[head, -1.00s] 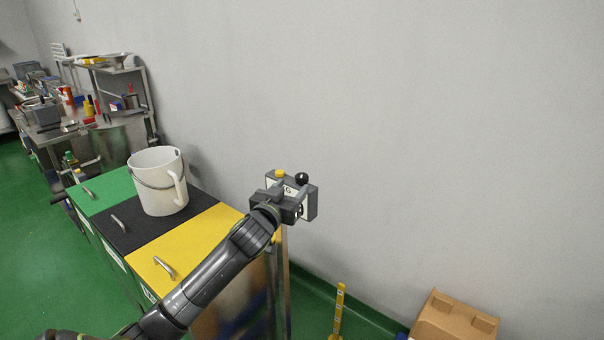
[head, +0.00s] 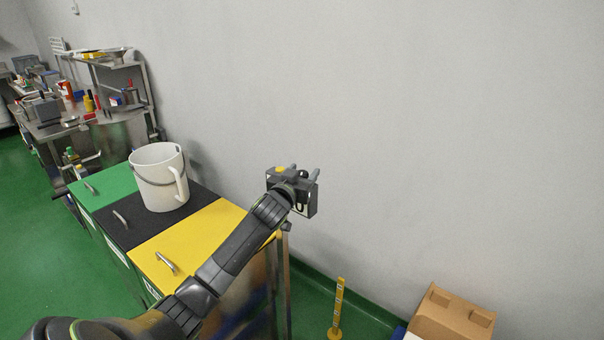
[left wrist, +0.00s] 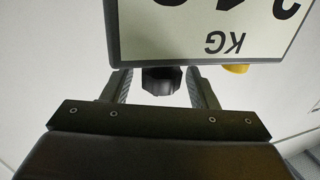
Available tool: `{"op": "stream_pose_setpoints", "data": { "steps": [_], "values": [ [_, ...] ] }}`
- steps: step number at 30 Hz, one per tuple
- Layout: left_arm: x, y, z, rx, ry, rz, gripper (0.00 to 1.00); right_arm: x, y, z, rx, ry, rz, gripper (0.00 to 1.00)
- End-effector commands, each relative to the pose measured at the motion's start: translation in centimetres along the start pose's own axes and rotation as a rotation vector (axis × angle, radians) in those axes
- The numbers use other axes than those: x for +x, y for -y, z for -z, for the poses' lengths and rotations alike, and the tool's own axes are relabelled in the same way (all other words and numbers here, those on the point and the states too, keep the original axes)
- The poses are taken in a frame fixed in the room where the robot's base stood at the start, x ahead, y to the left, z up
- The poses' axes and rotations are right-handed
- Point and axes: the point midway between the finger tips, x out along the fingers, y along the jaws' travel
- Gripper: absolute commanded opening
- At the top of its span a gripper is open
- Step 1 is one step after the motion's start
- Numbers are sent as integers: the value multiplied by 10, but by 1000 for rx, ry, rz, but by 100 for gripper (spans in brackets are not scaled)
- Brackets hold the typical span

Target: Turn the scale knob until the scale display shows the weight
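The scale (head: 312,205) is a small dark grey box at the wall, beyond the yellow bin lid. Its white display (left wrist: 215,35) appears upside down in the left wrist view, showing "KG" and large digits cut off by the frame's edge. A black knob (left wrist: 161,80) sits at the box edge, with a yellow button (left wrist: 236,68) to its right; the button also shows in the head view (head: 280,169). My left gripper (left wrist: 162,84) is open, its fingers on either side of the black knob with a small gap each side. My gripper hides the knob in the head view. My right gripper is out of view.
A white bucket (head: 157,180) stands on bins with green (head: 105,187), black (head: 120,230) and yellow (head: 195,240) lids. A yellow post (head: 338,305) and cardboard box (head: 450,318) are at lower right. Bare wall (head: 430,130) lies right of the scale.

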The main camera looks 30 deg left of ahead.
Motion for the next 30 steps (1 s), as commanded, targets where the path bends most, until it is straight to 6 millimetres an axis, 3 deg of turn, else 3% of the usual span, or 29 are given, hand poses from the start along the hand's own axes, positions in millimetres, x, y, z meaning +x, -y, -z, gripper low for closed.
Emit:
{"op": "stream_pose_setpoints", "data": {
  "steps": [1, 10, 20, 30],
  "values": [
    [0, 0, 0, 0, 0, 0, 48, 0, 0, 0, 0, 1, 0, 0],
    [0, 0, 0, 0, 1, 0, 9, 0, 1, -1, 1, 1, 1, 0],
    [0, 0, -2, 1, 0, 41, 9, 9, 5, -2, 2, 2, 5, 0],
    [0, -2, -6, -3, -3, 233, 9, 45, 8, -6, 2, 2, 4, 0]
  ]
}}
